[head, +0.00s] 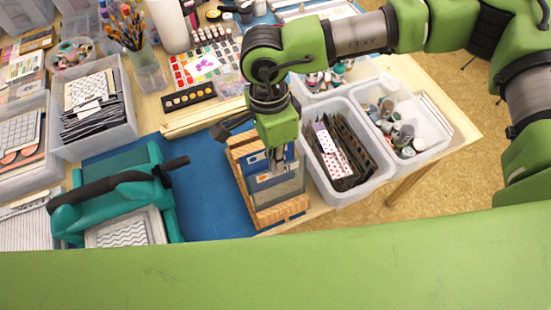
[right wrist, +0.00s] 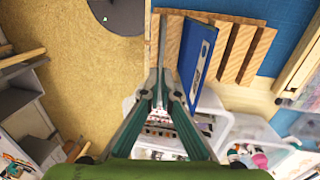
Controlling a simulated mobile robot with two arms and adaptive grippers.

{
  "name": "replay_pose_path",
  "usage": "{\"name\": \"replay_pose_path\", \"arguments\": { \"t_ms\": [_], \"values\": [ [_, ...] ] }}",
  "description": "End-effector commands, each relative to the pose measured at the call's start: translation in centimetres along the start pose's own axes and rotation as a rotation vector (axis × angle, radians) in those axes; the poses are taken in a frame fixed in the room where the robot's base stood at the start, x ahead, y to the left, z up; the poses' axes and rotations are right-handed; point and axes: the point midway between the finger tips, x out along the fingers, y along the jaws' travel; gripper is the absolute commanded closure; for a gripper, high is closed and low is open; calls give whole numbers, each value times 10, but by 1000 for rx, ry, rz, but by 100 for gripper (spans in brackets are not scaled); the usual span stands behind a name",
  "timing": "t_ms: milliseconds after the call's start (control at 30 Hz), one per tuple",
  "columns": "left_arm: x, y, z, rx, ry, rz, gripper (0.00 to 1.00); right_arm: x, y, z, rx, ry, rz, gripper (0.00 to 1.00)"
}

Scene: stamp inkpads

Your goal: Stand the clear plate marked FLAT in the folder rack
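The folder rack (head: 282,212) is a slatted wooden stand on the blue mat, right of the teal press. It also shows in the right wrist view (right wrist: 236,52). A blue folder (right wrist: 198,50) stands in one of its slots. My right gripper (head: 277,162) points down over the rack, its fingers (right wrist: 161,84) close together on the thin clear plate (head: 287,192). The plate is upright among the slats, in front of the blue folder; I see it nearly edge-on from the wrist. Its FLAT mark is not readable, and I cannot tell whether its lower edge is seated. My left gripper is out of view.
A teal press (head: 120,200) with a black handle stands left of the rack. Clear bins (head: 345,195) with cards and jars are close on the right. A wooden strip and paint palettes (head: 190,97) lie behind. Blue mat (head: 205,205) is free between press and rack.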

Motion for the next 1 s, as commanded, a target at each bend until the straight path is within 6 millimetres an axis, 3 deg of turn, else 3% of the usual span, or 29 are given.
{"name": "replay_pose_path", "arguments": {
  "t_ms": [467, 567, 1000],
  "values": [
    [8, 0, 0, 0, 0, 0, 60, 6, 0, 0, 0, 0, 0, 100],
    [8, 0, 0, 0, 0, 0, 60, 6, 0, 0, 0, 0, 0, 77],
    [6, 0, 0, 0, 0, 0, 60, 4, 0, 0, 0, 0, 0, 76]
  ]
}}
